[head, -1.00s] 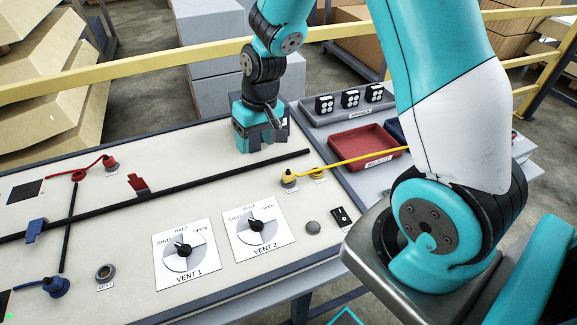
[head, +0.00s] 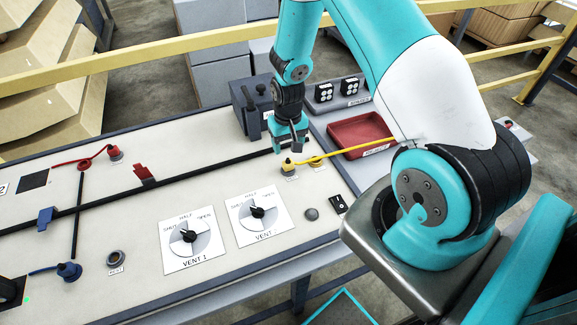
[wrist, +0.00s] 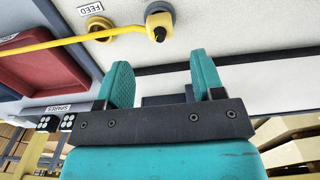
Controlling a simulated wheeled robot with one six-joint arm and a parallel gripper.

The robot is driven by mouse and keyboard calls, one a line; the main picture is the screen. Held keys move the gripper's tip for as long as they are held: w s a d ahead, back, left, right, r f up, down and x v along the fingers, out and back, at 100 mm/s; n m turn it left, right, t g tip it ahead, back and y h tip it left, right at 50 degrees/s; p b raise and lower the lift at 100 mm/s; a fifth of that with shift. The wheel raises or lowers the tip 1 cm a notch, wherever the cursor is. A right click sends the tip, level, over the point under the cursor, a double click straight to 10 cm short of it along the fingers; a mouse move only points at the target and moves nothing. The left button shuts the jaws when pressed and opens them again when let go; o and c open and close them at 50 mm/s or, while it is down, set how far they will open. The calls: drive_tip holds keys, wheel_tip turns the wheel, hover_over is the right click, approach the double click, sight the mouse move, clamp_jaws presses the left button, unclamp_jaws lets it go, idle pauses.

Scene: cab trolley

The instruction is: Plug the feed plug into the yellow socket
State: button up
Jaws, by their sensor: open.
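The yellow feed plug (head: 288,167) stands on the panel near its right edge, with its yellow cable running right. In the wrist view the plug (wrist: 159,20) is at the top centre. The yellow socket (head: 317,162) is just right of the plug; in the wrist view its yellow ring (wrist: 99,27) shows by the FEED label, partly covered by the cable. My gripper (head: 291,143) is just behind the plug and apart from it. In the wrist view its fingers (wrist: 163,85) are open, with nothing between them.
A black rail (head: 180,178) crosses the panel close to my gripper. A dark box with a lever (head: 247,108) stands behind it. A red tray (head: 358,133) and the spares holder are at the right. Two vent dials (head: 257,212) lie in front.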

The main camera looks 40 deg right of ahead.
sight(288, 162)
wheel_tip(288, 162, down, 8)
drive_tip(key=b, duration=0.6)
drive_tip(key=shift+f, duration=0.25)
idle(0.5)
clamp_jaws()
drive_tip(key=shift+r+p, duration=2.3)
drive_tip(key=shift+r, duration=0.75)
drive_tip(key=s+a+r+n, duration=0.3)
drive_tip(key=s+a, duration=0.1)
drive_tip(key=a, duration=0.4)
